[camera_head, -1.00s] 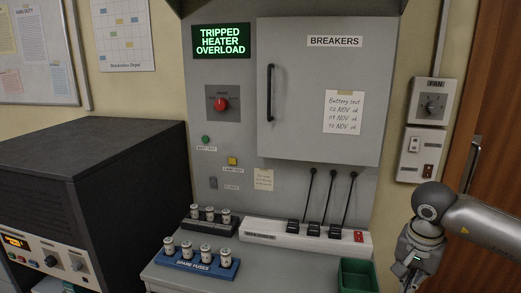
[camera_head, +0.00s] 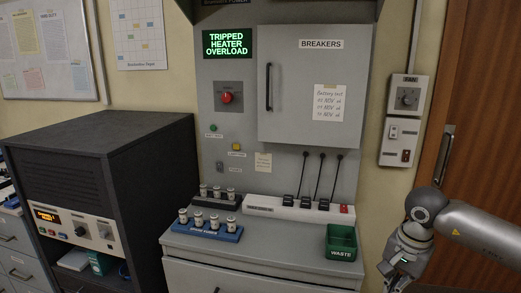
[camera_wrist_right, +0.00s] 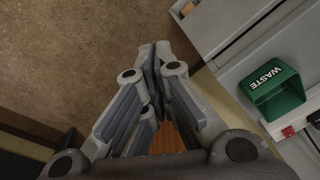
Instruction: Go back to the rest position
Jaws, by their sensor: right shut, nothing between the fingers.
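My right gripper (camera_head: 388,275) is at the lower right of the head view, in front of the wall and to the right of the green waste bin. In the right wrist view its fingers (camera_wrist_right: 155,58) are together with nothing between them, pointing over the bare floor. My left gripper is not in view.
The console desk (camera_head: 262,244) holds a spare fuses rack (camera_head: 202,229), a white power strip (camera_head: 270,209) with several plugs, and the waste bin (camera_head: 341,243). The bin also shows in the right wrist view (camera_wrist_right: 277,92). A dark cabinet (camera_head: 100,145) stands left; a wooden door (camera_head: 475,130) is at right.

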